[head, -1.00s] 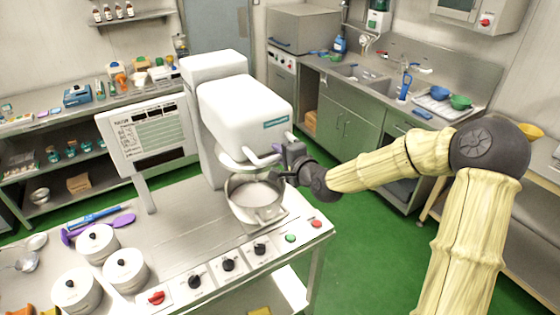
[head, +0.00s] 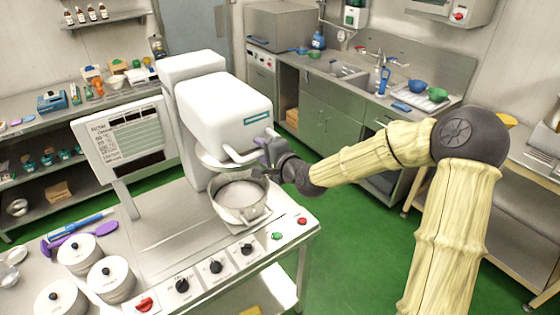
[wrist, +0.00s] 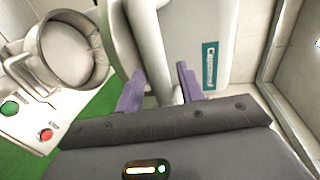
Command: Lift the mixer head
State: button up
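The white mixer head (head: 225,112) is down over the steel bowl (head: 241,196), which holds a pale mass. A light bar handle (head: 238,156) sticks out at the front of the head. My gripper (head: 264,151) is at the right end of this handle. In the wrist view, the two purple fingers of my gripper (wrist: 162,82) stand either side of the handle (wrist: 148,30) and look closed in on it. The exact contact is partly hidden by the palm. The bowl (wrist: 74,50) shows at the left of the wrist view.
A panel of knobs and buttons (head: 215,267) runs along the front of the mixer table. A display panel (head: 126,140) stands left of the mixer. White lidded pots (head: 112,278) stand at the front left. Open green floor (head: 345,235) lies to the right, before the sink counter.

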jog(key=v, duration=1.7)
jog(key=shift+b, duration=0.35)
jog(key=s+d+f+n+g+h+b, duration=0.1)
jog(key=s+f+n+g+h, duration=0.15)
jog(key=f, duration=0.45)
jog(key=s+d+f+n+g+h+b, duration=0.1)
jog(key=f+n+g+h, duration=0.15)
jog(key=f, duration=0.45)
jog(key=s+d+f+n+g+h+b, duration=0.2)
jog(key=s+d+n+g, duration=0.3)
jog(key=s, duration=0.5)
jog(key=shift+s+d+n+h, duration=0.35)
jog(key=shift+d+n+h, duration=0.25)
jog(key=shift+d+h, duration=0.3)
jog(key=shift+f, duration=0.1)
dwell(0.6)
